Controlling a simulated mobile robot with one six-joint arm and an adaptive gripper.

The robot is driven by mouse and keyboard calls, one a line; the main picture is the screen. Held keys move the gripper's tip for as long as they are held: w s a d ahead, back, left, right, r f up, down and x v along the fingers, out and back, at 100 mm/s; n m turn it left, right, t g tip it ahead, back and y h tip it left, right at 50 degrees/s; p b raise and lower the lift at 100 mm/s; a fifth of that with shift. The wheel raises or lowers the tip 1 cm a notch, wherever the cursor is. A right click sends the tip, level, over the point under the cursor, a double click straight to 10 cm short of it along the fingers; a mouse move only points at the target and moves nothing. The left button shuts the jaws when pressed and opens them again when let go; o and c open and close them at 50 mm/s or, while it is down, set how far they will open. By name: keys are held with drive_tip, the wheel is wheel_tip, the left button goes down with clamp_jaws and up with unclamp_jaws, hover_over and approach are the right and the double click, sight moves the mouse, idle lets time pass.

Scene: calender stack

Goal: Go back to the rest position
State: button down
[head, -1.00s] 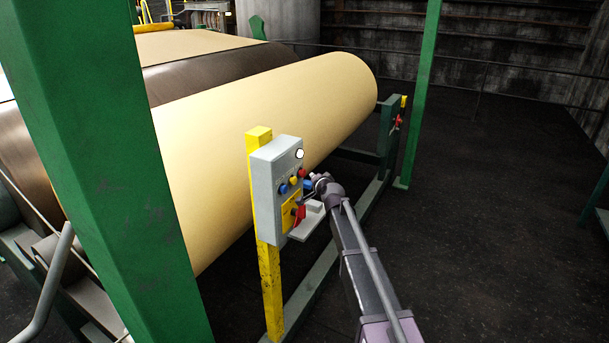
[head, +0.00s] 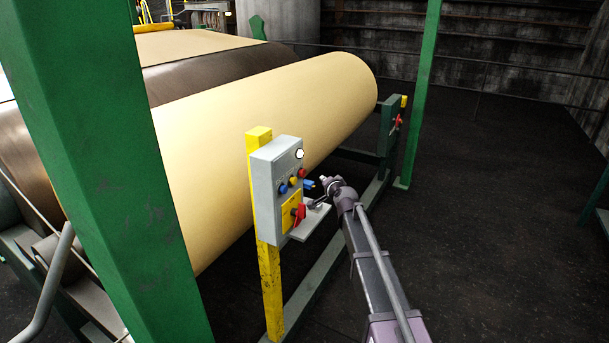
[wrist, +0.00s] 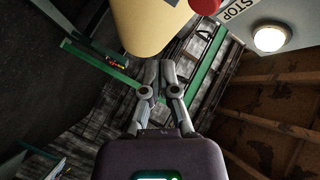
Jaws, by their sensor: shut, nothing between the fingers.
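My gripper (wrist: 160,68) is shut and empty in the wrist view, its two fingers close together. In the head view the end of my arm (head: 336,190) is just right of the grey control box (head: 267,200), a small gap from its button face. The box carries a lit white lamp (head: 299,154), red, yellow and blue buttons, and a red rotary switch (head: 299,213) on a yellow plate. The lamp (wrist: 270,38) and a red button (wrist: 204,5) by a STOP label also show in the wrist view. My fingertips are hard to make out in the head view.
The box is on a yellow post (head: 270,290), with a small grey shelf (head: 309,224) under my arm's end. A large cream roll (head: 270,110) lies behind. Green columns stand left (head: 110,180) and right (head: 421,100). The dark floor (head: 490,220) to the right is open.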

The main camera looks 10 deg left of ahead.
drive_tip(key=s+d+f+n+g+h+b, duration=0.2)
drive_tip(key=s+d+f+g, duration=0.2)
drive_tip(key=s, duration=0.9)
drive_tip(key=s+d+f+n+g+h+b, duration=0.2)
drive_tip(key=s+d+f+g, duration=0.3)
drive_tip(key=s+d+f, duration=0.6)
drive_tip(key=s+d+f+n+g+h+b, duration=0.2)
drive_tip(key=s+d+f+g+b, duration=0.2)
drive_tip(key=s+d+f, duration=0.3)
drive_tip(key=s+d, duration=0.4)
drive_tip(key=s, duration=0.5)
drive_tip(key=shift+s+f+g+h, duration=0.25)
drive_tip(key=shift+f+g+h, duration=0.05)
drive_tip(key=shift+g+h, duration=0.1)
